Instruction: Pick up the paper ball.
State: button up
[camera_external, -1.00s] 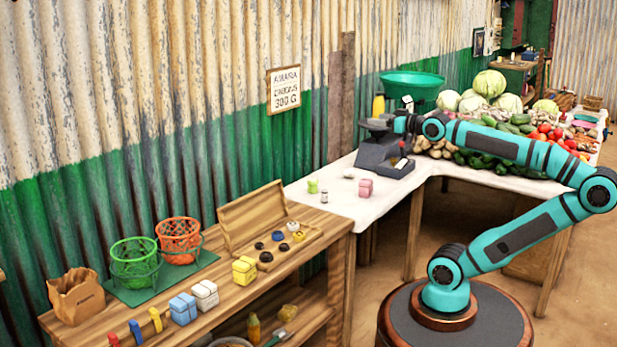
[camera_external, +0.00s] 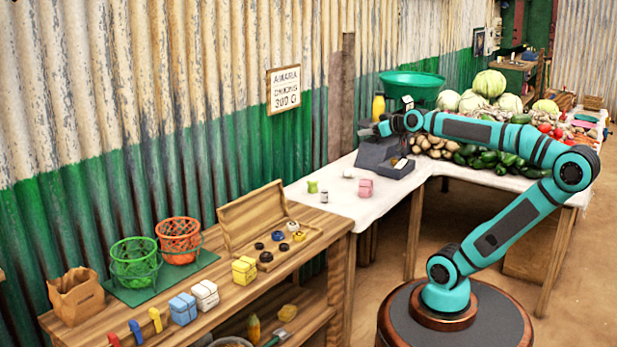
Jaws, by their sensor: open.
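A small whitish lump (camera_external: 348,174) lies on the white cloth of the far table. It may be the paper ball, but it is too small to be sure. My gripper (camera_external: 376,130) is above the dark weighing scale (camera_external: 376,155), behind and to the right of that lump and apart from it. It is open and appears empty; its fingertips are small and hard to make out.
A pink block (camera_external: 366,188), a green piece (camera_external: 313,187) and a small weight (camera_external: 324,197) stand on the cloth. A green bowl (camera_external: 412,84) and a vegetable heap (camera_external: 480,155) are behind. The wooden bench (camera_external: 225,290) holds baskets, blocks and a weight box.

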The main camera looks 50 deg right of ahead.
jog(key=w+d+f+g, duration=0.3)
jog(key=w+d+f, duration=0.3)
jog(key=d+f, duration=0.1)
jog(key=n+y, duration=0.4)
jog(key=y, duration=0.2)
send_near(349, 168)
jog(key=x, duration=1.2)
jog(key=shift+w+d, duration=0.2)
jog(key=c, duration=1)
